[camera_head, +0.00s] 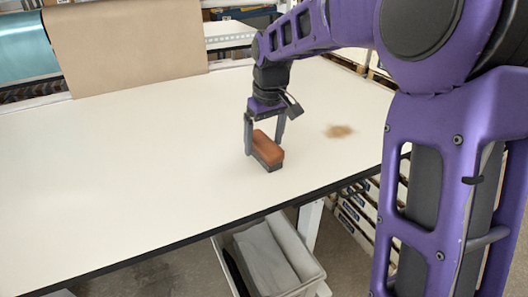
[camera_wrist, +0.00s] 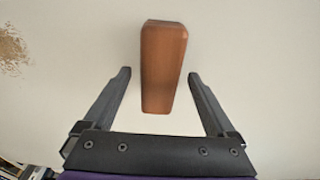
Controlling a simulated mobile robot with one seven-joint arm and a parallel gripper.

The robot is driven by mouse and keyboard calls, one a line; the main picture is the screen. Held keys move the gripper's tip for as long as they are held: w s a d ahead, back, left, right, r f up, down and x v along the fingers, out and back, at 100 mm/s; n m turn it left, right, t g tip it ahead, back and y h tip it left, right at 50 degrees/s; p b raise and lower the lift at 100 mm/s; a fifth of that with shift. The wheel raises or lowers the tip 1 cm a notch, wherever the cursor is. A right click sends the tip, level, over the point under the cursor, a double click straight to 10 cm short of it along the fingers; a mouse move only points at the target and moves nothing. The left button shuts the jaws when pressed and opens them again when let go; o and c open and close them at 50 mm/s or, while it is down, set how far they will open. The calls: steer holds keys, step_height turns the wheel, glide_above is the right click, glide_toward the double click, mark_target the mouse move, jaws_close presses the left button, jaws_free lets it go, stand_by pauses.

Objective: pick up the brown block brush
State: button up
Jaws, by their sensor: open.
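The brown block brush (camera_head: 268,148) lies on the white table, its brown wooden back up and a dark lower part on the table. In the wrist view its back (camera_wrist: 162,65) stands lengthwise, its near end between the fingertips. My gripper (camera_head: 264,144) is at the brush with its fingers pointing down. The wrist view shows my gripper (camera_wrist: 160,78) open, one finger on each side, with a gap between each finger and the brush. The brush's bristles are hidden in the wrist view.
The white table (camera_head: 120,160) is mostly clear. A brown powdery stain (camera_head: 339,131) lies right of the brush. A roll of kraft paper (camera_head: 125,45) and a blue-green roll (camera_head: 25,48) stand at the back left. A bin (camera_head: 310,268) is below the front edge.

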mark_target(265, 140)
steer(key=shift+f, duration=0.25)
steer(key=shift+c, duration=0.2)
jaws_close()
steer(key=shift+r, duration=0.1)
step_height(265, 140, up, 10)
steer(key=shift+f+p, duration=0.1)
steer(key=shift+p, duration=1)
steer(key=c, duration=0.6)
jaws_free()
steer(key=shift+c, duration=0.2)
steer(key=c, duration=0.6)
steer(key=shift+w+d, duration=0.1)
